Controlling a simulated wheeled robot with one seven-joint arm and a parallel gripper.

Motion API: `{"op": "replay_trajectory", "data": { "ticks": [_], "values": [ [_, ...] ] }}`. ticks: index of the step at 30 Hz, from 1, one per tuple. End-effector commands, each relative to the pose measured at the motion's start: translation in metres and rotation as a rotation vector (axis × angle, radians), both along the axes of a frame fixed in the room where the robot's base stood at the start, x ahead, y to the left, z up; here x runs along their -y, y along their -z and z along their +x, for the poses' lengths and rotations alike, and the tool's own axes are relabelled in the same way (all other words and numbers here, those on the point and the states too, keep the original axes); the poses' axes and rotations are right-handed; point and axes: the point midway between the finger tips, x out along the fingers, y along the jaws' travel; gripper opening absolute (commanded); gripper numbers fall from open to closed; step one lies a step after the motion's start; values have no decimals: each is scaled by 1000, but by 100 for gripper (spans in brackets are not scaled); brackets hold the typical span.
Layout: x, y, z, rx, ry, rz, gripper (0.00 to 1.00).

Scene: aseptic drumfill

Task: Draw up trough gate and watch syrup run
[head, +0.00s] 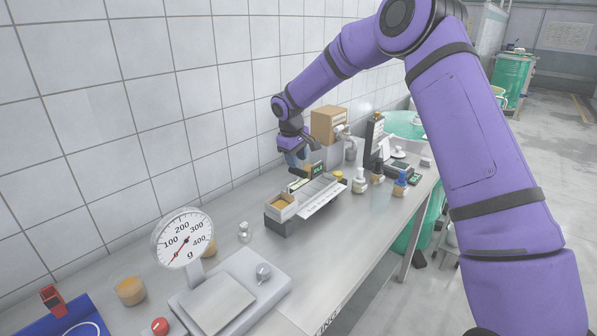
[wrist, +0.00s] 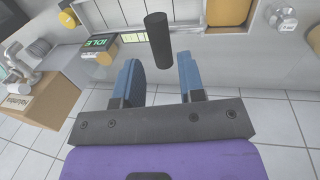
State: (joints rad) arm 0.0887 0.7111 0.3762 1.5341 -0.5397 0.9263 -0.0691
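The trough (head: 272,222) is a low grey unit on the steel bench, with an amber-filled compartment and a pale sloping face. My gripper (head: 299,168) is above its far end. A black upright cylinder (wrist: 158,38), which looks like the gate's handle, stands just beyond the fingertips, in line with the gap. I cannot tell whether a finger touches it. An amber patch (wrist: 173,14) shows in the trough beyond. The gate plate and any syrup flow cannot be made out.
A small display (wrist: 100,43) reading IDLE sits beside the cylinder. A cardboard box (head: 328,124) stands behind the gripper by the tiled wall. Bottles (head: 360,182) stand right of the trough. A dial scale (head: 183,238) and an amber jar (head: 130,290) are at near left.

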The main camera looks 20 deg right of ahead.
Motion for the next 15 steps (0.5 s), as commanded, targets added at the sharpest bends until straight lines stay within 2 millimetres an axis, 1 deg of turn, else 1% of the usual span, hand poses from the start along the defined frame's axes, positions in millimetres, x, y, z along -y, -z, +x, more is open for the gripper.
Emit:
{"op": "replay_trajectory", "data": {
  "ticks": [1, 6, 10, 15],
  "values": [
    [2, 10, 1, -3, 2, 0, 36],
    [6, 35, 4, -3, 1, 1, 36],
    [8, 46, 5, 0, 1, 0, 36],
    [9, 53, 6, 0, 2, 0, 36]
  ]
}}
